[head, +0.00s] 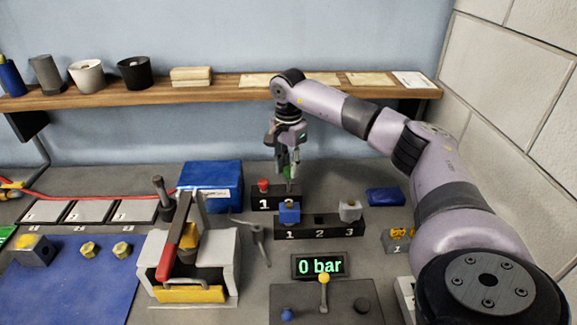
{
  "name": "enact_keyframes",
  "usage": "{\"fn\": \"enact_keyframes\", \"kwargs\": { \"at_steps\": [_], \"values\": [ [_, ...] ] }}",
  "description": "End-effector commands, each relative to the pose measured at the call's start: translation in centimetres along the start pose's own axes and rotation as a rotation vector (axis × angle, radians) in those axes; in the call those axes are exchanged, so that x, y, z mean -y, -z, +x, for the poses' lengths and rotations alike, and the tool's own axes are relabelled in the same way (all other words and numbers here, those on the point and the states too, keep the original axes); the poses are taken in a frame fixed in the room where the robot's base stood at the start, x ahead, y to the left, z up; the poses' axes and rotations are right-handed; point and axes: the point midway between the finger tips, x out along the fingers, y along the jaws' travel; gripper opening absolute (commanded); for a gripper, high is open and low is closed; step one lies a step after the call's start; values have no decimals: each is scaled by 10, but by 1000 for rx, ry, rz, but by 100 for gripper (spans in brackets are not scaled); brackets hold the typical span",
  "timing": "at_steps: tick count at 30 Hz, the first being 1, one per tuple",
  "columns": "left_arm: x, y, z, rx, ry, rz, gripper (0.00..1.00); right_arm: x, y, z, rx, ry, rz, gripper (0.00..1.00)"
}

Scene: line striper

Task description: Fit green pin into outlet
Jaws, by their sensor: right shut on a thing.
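My right gripper (288,158) points down above the back dark block (262,203), which is marked 1 and carries a red-topped piece (263,185). It is shut on a green pin (288,170), mostly hidden between the fingers. A thin grey tip shows below the fingers, close to the right part of that block; I cannot tell whether it touches. The front dark block (319,232) is marked 1, 2, 3. It holds a blue piece (289,213) at 1 and a grey piece (350,210) at 3; place 2 is empty. Which opening is the outlet is unclear. My left gripper is out of view.
A blue box (211,184) stands left of the back block. A clamp with a red lever (174,244) stands front left, and a display (319,265) reads 0 bar. A wooden shelf (205,90) runs along the wall behind. A blue mat (70,290) lies at left.

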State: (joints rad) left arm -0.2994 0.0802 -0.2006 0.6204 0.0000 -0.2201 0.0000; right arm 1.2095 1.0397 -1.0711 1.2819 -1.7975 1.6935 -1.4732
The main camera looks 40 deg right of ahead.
Motion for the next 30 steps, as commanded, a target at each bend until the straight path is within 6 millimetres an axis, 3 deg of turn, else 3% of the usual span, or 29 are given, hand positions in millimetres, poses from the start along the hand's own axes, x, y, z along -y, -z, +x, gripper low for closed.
{"fn": "enact_keyframes", "kwargs": {
  "at_steps": [21, 30],
  "values": [
    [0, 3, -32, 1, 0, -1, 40, 0, 0, -38, 0, 0, 0, 0],
    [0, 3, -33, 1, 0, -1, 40, 0, 0, -40, 0, 0, 0, 0]
  ]
}}
